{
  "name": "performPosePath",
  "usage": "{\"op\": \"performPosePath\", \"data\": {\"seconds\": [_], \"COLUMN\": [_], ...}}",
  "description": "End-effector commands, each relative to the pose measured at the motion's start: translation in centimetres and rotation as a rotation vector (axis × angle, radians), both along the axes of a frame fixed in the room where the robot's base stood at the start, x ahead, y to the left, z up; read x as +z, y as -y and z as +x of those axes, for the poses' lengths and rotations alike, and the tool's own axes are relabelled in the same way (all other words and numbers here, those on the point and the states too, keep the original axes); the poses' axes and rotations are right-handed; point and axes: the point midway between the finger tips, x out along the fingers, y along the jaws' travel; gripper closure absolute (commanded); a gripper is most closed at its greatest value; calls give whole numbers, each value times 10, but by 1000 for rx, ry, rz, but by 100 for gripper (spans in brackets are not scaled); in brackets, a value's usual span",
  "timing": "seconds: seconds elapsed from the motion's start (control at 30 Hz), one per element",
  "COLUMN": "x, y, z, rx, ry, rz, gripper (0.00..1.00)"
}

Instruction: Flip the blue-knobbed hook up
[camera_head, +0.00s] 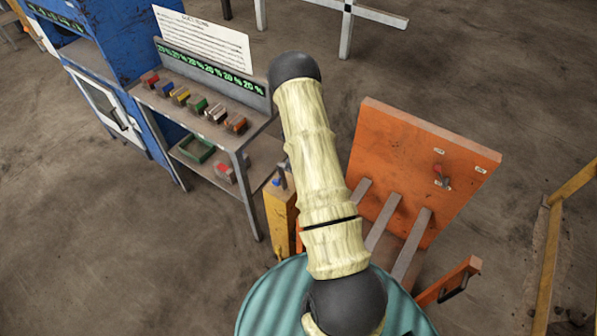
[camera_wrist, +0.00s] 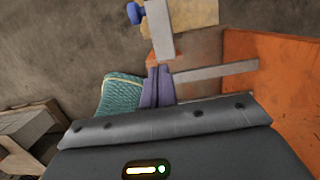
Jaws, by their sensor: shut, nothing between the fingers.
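The blue knob (camera_wrist: 135,13) shows at the top of the wrist view, on the left side of a grey metal bar (camera_wrist: 159,28) that appears to be the hook. The bar lies across a yellow post (camera_wrist: 200,14). In the head view the small blue knob (camera_head: 276,182) is at the top of the yellow post (camera_head: 281,215), left of my arm. My gripper (camera_wrist: 158,70) has its purple fingers together and empty. The fingertips are at the near end of the bar in the picture; I cannot tell whether they touch. My arm hides the gripper in the head view.
An orange panel (camera_head: 425,165) with grey bars (camera_head: 381,214) in front stands right of the post. A grey workbench (camera_head: 238,152) with several coloured blocks stands to the left, beside a blue cabinet (camera_head: 130,30). A teal ribbed surface (camera_head: 262,305) is at the bottom.

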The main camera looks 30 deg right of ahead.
Motion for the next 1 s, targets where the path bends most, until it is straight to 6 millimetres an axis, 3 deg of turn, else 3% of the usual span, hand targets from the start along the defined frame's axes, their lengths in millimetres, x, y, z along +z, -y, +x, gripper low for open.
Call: {"op": "performPosePath", "data": {"seconds": [0.17,0.7,1.0], "x": [0,75,86], "y": [18,-3,-5], "z": [-19,17,21], "rx": [-15,-8,-12], "ry": [-13,-16,-21], "rz": [-4,-8,-6], "gripper": [100,100,100]}}
